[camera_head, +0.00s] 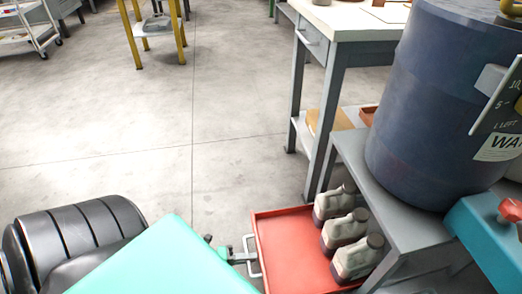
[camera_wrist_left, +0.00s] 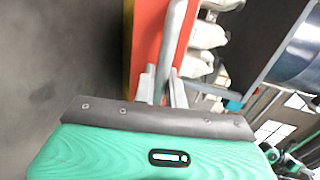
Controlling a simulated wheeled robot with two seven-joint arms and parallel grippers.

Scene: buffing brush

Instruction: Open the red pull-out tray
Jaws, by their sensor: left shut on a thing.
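The red pull-out tray (camera_head: 290,232) sits low, below the grey shelf, and its front part stands out past the shelf's edge. Several grey-and-dark bottles stand in it along its right side. Its pale bar handle (camera_head: 252,262) is on the left end. My left gripper (camera_head: 240,257) is at this handle, shut on it. In the left wrist view the two fingers of my left gripper (camera_wrist_left: 163,88) close around the handle bar (camera_wrist_left: 172,45), with the red tray (camera_wrist_left: 147,35) beside it. The tray's far right part is hidden under the shelf. My right gripper is not in view.
A grey shelf (camera_head: 385,200) with a large blue drum (camera_head: 430,100) stands above the tray on the right. A workbench (camera_head: 345,25) stands behind it. The concrete floor (camera_head: 200,110) left of the tray is clear. A yellow-legged table (camera_head: 160,28) is far off.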

